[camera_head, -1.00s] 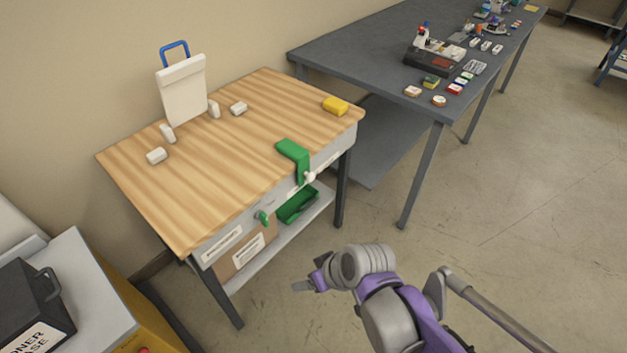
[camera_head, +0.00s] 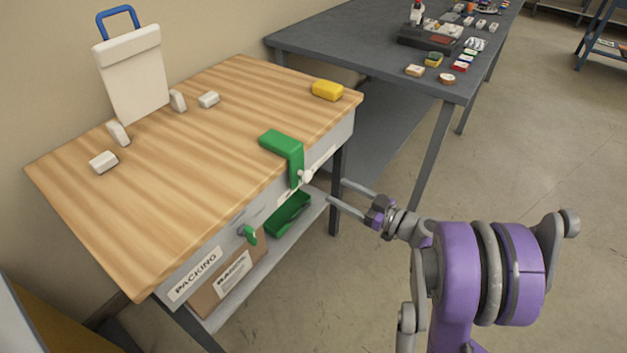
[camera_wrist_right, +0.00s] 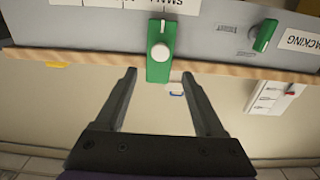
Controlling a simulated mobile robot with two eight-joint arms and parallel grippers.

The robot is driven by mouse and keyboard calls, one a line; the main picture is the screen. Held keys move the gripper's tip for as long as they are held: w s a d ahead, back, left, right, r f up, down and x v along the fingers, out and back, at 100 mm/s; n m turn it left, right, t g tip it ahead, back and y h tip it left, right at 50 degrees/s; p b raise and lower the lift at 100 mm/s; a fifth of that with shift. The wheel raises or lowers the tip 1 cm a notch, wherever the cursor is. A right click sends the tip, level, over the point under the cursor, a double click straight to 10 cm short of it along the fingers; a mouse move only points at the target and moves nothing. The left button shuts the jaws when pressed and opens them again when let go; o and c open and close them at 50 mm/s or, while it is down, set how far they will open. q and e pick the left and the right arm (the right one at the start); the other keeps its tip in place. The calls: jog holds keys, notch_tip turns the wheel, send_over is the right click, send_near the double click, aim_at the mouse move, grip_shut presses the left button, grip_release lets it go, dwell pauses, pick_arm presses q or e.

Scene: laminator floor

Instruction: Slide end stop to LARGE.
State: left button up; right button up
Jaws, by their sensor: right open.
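The green end stop (camera_head: 282,144) sits over the front edge of the wooden-topped packing table (camera_head: 190,190), right of its middle, with a white knob (camera_head: 306,176) on its front. A pale label strip runs along the front face beside it. In the right wrist view, which is upside down, the end stop (camera_wrist_right: 160,68) shows its knob, and part of the word SMALL is readable on the strip (camera_wrist_right: 100,4). My right gripper (camera_head: 336,191) is open and empty, in front of the table just right of the knob and apart from it. In the right wrist view, its fingers (camera_wrist_right: 160,76) point toward the table edge. My left gripper is out of view.
A yellow block (camera_head: 327,90) lies near the table's back right corner. A white board with a blue handle (camera_head: 133,72) stands at the back. A green tray (camera_head: 289,214) and a box (camera_head: 228,283) are below. A small green part (camera_head: 250,235) is on the front. A grey table (camera_head: 345,45) stands behind.

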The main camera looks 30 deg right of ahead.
aim_at(310, 177)
jog(key=b+x, duration=0.1)
jog(key=x, duration=0.8)
jog(key=shift+s, duration=0.1)
grip_shut()
dwell(1.1)
